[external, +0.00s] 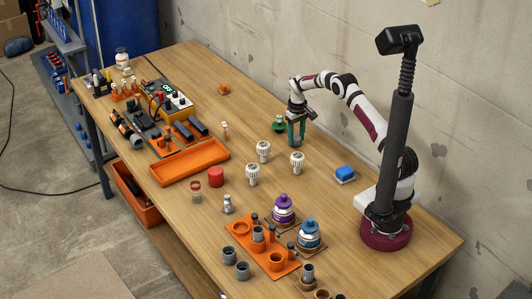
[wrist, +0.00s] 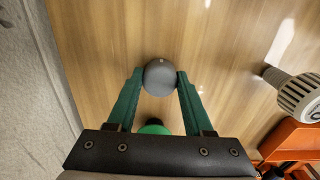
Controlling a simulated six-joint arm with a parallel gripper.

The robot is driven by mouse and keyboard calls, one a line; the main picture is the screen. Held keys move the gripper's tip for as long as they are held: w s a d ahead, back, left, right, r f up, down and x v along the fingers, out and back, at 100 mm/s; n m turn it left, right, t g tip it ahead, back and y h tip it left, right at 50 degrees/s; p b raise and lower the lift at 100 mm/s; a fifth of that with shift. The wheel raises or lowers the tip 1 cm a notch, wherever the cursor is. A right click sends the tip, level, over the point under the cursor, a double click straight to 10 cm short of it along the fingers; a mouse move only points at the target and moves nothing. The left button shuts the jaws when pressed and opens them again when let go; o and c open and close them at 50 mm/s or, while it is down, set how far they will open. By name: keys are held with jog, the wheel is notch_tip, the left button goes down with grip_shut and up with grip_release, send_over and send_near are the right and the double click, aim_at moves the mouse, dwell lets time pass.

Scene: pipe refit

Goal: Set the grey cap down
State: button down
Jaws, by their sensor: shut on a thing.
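The grey cap (wrist: 160,74) is round and dark grey, seen from above in the wrist view. My gripper (wrist: 159,80) is shut on it, one green finger pressed to each side. In the external view my gripper (external: 296,142) points down, low over the far part of the table near the wall.
A green-topped item (external: 279,124) stands close beside my gripper. Several white bulbs (external: 263,150) stand nearer the camera. A blue block (external: 345,173) lies to the right. An orange tray (external: 189,163) is to the left. Bare wood (external: 245,115) lies left of my gripper.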

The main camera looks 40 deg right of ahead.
aim_at(297, 137)
jog(key=shift+f, duration=0.25)
jog(key=shift+c, duration=1.5)
grip_release()
notch_tip(297, 137, up, 12)
jog(key=s+a+r+m, duration=0.2)
jog(key=s+a+r, duration=0.2)
jog(key=s+r, duration=0.65)
jog(key=s+a+m+y, duration=0.1)
jog(key=s+a, duration=0.1)
jog(key=s, duration=1.3)
jog(key=s+a+f+m, duration=0.1)
jog(key=s+a+m, duration=0.1)
jog(key=s, duration=1.3)
jog(key=shift+a+f+m+y, duration=0.15)
jog(key=shift+a+m+y, duration=0.15)
jog(key=shift+y, duration=0.1)
